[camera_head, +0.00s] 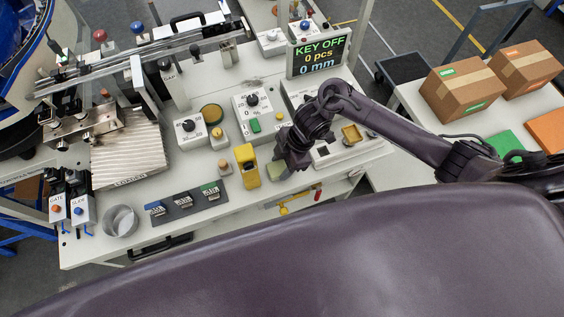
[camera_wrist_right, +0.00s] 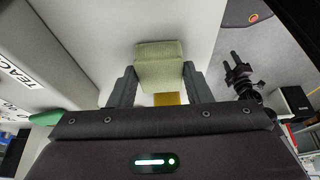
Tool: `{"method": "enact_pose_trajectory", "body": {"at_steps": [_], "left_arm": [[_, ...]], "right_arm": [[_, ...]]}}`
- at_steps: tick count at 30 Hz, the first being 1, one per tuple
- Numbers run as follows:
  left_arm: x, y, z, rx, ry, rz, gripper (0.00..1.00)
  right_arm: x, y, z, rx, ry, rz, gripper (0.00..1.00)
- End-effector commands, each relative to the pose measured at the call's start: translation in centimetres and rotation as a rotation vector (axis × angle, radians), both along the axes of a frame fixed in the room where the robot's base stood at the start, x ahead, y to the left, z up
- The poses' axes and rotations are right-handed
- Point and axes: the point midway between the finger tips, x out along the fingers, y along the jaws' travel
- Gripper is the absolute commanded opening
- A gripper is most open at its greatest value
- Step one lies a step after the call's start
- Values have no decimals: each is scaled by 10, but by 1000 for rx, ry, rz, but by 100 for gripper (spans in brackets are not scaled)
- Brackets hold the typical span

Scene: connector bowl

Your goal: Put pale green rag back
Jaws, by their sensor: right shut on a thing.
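The pale green rag (camera_wrist_right: 160,68) is a folded pad between the two fingers of my right gripper (camera_wrist_right: 160,85) in the right wrist view. The gripper is shut on it. In the head view the rag (camera_head: 276,172) shows partly under my right gripper (camera_head: 290,165), near the table's front edge. I cannot tell whether the rag touches the tabletop. My left gripper is in neither view.
A yellow holder (camera_head: 247,166) stands just left of the rag. Control boxes with knobs (camera_head: 257,112) and a display (camera_head: 319,53) are behind. A dark tray of small connectors (camera_head: 184,206) and a grey bowl (camera_head: 121,220) are farther left on the white table (camera_head: 85,250).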

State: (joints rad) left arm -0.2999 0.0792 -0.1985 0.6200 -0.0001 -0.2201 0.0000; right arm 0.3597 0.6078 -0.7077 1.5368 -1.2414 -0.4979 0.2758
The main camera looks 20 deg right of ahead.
Motion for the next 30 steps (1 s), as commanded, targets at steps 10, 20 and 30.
{"method": "enact_pose_trajectory", "body": {"at_steps": [10,20,30], "left_arm": [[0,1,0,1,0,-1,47],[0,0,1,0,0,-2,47],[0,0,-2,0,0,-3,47]], "right_arm": [[0,0,-1,0,0,0,66],[2,-8,19,-1,-3,0,66],[2,-36,85,-3,-4,2,66]]}}
